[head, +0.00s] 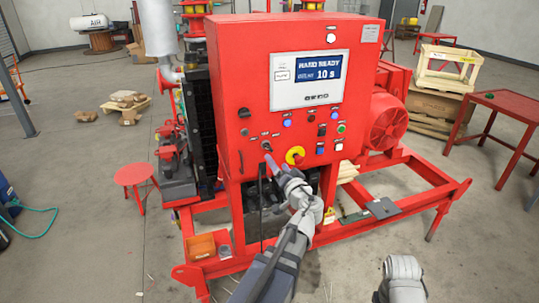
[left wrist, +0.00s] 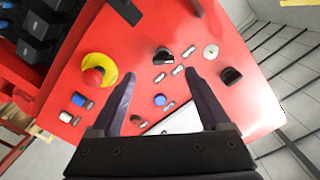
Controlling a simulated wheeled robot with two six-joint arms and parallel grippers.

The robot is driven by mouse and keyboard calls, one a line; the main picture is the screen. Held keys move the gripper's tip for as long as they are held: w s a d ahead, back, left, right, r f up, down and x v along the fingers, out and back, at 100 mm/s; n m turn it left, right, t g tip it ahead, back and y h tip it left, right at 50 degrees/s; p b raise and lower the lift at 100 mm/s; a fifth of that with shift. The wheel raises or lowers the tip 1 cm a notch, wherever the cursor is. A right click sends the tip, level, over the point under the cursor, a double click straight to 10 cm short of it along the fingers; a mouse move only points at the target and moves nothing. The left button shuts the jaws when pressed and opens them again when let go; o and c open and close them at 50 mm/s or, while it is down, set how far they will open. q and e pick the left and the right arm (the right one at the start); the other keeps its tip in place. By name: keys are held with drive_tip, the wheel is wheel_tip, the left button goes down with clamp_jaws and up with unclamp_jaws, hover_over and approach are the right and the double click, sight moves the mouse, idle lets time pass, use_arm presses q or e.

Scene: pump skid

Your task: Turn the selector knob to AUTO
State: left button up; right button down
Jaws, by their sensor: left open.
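The black selector knob (left wrist: 162,56) shows in the left wrist view, with small label plates beside it. In the head view the selector knob (head: 267,146) sits low on the front of the red control cabinet (head: 225,60). My left gripper (head: 271,163) is open, just below the knob in the head view. In the left wrist view my left gripper (left wrist: 160,82) has its fingers apart, with the knob slightly beyond the gap between the tips. I cannot tell whether they touch the panel. The cabinet's screen (head: 318,75) reads "HAND READY".
A yellow-collared red stop button (left wrist: 94,74) is close beside the left finger in the wrist view. Another black knob (left wrist: 231,76) and a silver round fitting (left wrist: 210,51) lie to the right. The red skid frame (head: 370,225) extends below the cabinet.

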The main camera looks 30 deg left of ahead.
sight(269, 150)
use_arm(q)
drive_tip(key=shift+r+x, duration=0.15)
drive_tip(key=shift+x, duration=1.2)
drive_tip(key=shift+r+x, duration=0.15)
drive_tip(key=shift+x, duration=1.25)
drive_tip(key=shift+r+x, duration=0.15)
drive_tip(key=shift+x, duration=1.2)
clamp_jaws()
